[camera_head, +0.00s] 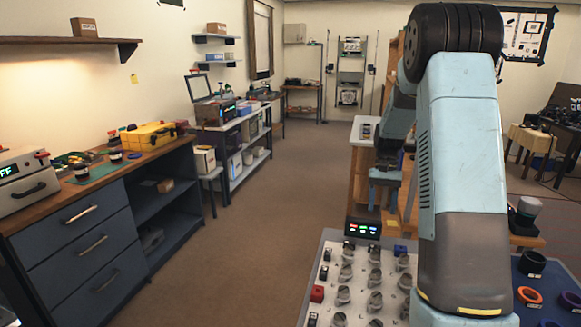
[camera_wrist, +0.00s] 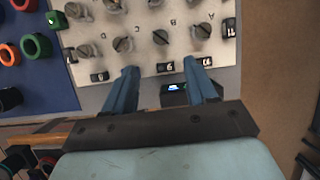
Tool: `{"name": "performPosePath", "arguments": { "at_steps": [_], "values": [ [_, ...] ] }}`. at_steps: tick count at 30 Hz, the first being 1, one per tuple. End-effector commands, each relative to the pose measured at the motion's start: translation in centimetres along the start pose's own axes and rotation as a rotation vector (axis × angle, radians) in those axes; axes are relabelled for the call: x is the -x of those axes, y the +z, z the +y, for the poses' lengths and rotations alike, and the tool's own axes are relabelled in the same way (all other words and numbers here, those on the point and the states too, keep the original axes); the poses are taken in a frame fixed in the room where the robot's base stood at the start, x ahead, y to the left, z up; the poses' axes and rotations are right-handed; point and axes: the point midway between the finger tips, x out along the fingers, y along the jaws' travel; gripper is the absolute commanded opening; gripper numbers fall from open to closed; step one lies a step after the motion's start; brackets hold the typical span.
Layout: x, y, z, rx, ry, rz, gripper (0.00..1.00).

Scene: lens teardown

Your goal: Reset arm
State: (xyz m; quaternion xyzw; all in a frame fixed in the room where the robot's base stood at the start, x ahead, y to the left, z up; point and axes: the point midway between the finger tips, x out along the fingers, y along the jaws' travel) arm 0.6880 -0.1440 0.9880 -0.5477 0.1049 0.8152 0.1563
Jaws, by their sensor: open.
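My gripper (camera_wrist: 163,88) shows in the wrist view with its two blue fingers apart and nothing between them. It hangs over the edge of a pale panel (camera_wrist: 222,48) with rows of grey knobs (camera_wrist: 122,44) and small black labels. A small dark box with a lit display (camera_wrist: 174,99) shows beyond and between the fingers. In the head view my arm rises at the right and my gripper (camera_head: 384,172) hangs beyond the panel (camera_head: 330,240).
A blue mat (camera_head: 546,285) with orange and dark rings (camera_head: 528,296) lies right of my arm. The lit display box (camera_head: 362,228) stands at the panel's far edge. A workbench with drawers (camera_head: 75,235) and a yellow case (camera_head: 148,135) lines the left. The floor (camera_head: 265,220) between is clear.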

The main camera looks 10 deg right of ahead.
Motion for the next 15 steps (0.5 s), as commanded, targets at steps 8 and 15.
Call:
{"name": "performPosePath", "arguments": {
  "at_steps": [8,15],
  "values": [
    [3.8,5.4,-1.5,0.052,-0.001,0.119,0.57],
    [6.6,11.4,-2.6,0.108,-0.002,0.243,0.57]
  ]
}}
